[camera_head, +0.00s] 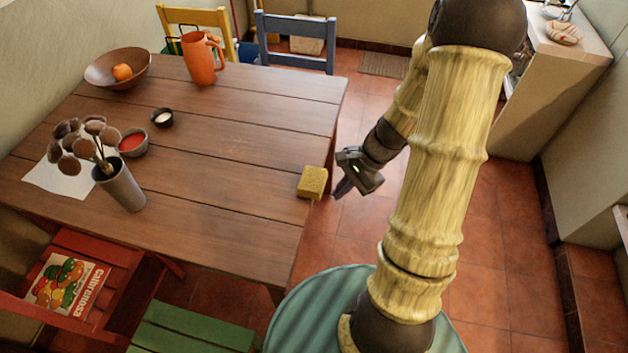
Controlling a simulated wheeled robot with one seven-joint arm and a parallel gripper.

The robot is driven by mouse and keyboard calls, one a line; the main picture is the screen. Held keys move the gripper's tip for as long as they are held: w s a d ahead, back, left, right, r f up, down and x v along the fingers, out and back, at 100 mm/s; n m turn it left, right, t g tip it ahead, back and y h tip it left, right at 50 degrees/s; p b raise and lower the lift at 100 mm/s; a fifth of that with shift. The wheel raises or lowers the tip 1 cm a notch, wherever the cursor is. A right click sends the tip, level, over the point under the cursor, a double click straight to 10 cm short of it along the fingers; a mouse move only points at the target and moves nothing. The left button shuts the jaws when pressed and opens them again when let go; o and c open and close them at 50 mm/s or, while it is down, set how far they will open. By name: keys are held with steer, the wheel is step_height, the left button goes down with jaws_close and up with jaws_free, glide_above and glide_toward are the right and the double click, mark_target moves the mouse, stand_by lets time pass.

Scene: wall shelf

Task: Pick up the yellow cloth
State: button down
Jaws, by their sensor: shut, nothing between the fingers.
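The yellow cloth (312,181) looks like a small folded block and lies on the right edge of the wooden table (230,140). My gripper (342,190) is just to the right of the cloth, beyond the table edge, with its fingers pointing down and to the left. The fingers are shut and empty. I cannot tell from this view whether the fingertips are level with the cloth or lower. The gripper appears apart from the cloth.
An orange pitcher (202,60), a bowl with an orange fruit (121,72), small bowls (133,144) and a grey vase (120,187) stand on the table's left and back. The table around the cloth is clear. Chairs (293,40) surround the table.

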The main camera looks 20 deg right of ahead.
steer(key=s+a+r+n+t+h, duration=0.1)
steer(key=s+a+r+n+h, duration=0.1)
steer(key=r+n, duration=0.3)
steer(key=s+a+r+n+t+h, duration=0.1)
steer(key=s+a+r+n+h, duration=0.1)
steer(key=r+n, duration=0.4)
steer(key=a+n+h, duration=0.1)
steer(key=n+h, duration=0.1)
steer(key=n, duration=0.1)
steer(key=shift+s+a, duration=0.35)
steer(key=c, duration=2.2)
jaws_free()
